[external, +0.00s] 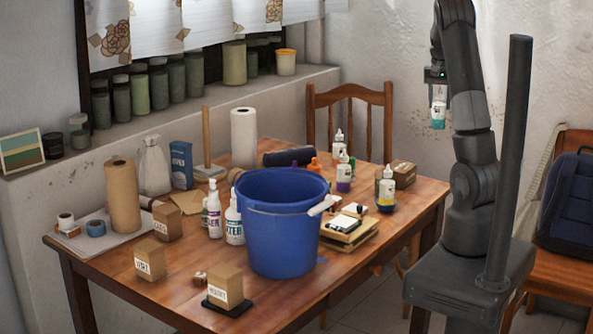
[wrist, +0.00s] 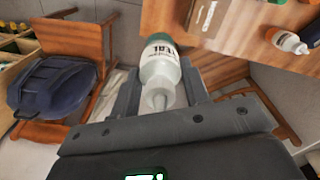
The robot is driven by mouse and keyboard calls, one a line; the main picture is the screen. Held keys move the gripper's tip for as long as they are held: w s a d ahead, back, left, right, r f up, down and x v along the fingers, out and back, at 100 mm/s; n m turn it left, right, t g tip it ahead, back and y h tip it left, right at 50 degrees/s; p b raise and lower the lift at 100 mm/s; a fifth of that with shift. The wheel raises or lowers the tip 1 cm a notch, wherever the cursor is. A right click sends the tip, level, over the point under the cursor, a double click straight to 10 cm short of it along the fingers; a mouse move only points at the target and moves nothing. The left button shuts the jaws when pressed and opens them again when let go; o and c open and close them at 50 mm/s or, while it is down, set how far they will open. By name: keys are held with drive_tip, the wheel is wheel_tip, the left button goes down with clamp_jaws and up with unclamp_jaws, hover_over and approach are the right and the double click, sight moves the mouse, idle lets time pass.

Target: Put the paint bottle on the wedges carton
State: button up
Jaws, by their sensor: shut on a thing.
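In the wrist view the same paint bottle (wrist: 160,72) lies between the fingers, nozzle toward the camera. Small cardboard cartons stand on the table: one at front (external: 225,287), one at front left (external: 150,261), one behind it (external: 167,223) and one at the far right (external: 404,175). I cannot read which is the wedges carton.
A big blue bucket (external: 283,228) stands mid-table. Dropper bottles (external: 387,188) stand near the far-right carton, and stacked pads (external: 347,229) lie right of the bucket. A wooden chair (external: 350,98) stands behind; another holds a dark backpack (external: 567,200).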

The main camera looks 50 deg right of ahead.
sight(438, 109)
drive_tip(key=f, duration=0.3)
drive_tip(key=shift+w+a+f, duration=0.1)
drive_tip(key=shift+w, duration=0.1)
drive_tip(key=shift+w+a+f, duration=0.6)
drive_tip(key=shift+w+f, duration=1.2)
drive_tip(key=shift+w+a+f, duration=0.65)
drive_tip(key=shift+w+f, duration=1.1)
drive_tip(key=shift+f, duration=0.05)
drive_tip(key=shift+w+a+f, duration=0.6)
drive_tip(key=shift+w+f, duration=1.2)
drive_tip(key=o, duration=1)
drive_tip(key=shift+f, duration=0.15)
drive_tip(key=shift+o, duration=0.2)
